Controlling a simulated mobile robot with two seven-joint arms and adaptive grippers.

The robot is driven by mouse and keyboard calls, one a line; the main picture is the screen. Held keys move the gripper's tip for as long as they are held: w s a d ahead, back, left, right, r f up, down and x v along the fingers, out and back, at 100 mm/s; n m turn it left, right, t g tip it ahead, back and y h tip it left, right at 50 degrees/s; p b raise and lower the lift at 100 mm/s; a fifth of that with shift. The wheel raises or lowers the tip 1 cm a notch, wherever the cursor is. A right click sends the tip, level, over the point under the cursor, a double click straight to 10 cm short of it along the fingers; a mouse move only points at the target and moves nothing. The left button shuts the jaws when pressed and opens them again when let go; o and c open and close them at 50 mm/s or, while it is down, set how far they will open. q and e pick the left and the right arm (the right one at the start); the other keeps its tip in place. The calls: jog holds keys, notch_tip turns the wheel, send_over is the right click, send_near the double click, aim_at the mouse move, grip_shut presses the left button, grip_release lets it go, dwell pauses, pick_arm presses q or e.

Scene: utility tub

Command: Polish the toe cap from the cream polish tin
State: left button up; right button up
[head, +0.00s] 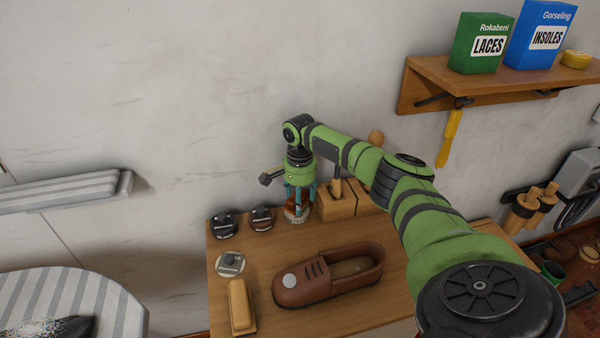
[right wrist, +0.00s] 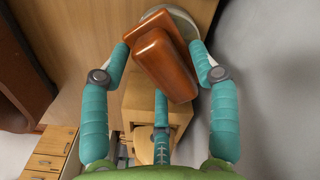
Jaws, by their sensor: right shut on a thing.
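My right gripper (head: 298,205) is at the back of the bench, pointing down. In the right wrist view its teal fingers (right wrist: 160,80) are shut on a glossy red-brown block (right wrist: 165,62), above a pale round rim (right wrist: 184,20). Whether the block touches that round piece is unclear. Two dark round tins (head: 225,224) (head: 262,218) stand left of the gripper. My left gripper is out of view.
A tan block or brush (head: 241,306) lies at the bench's front left. A wooden box (head: 336,207) stands right beside my right gripper. A wall shelf (head: 480,80) holds a green laces box and a blue insoles box. A striped ironing board (head: 70,295) is at the left.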

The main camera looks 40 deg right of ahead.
jog(key=shift+s+f+p, duration=0.1)
jog(key=shift+p, duration=0.3)
dwell(1.5)
notch_tip(320, 180, up, 7)
jog(key=p, duration=0.8)
jog(key=shift+p, duration=0.4)
dwell(0.5)
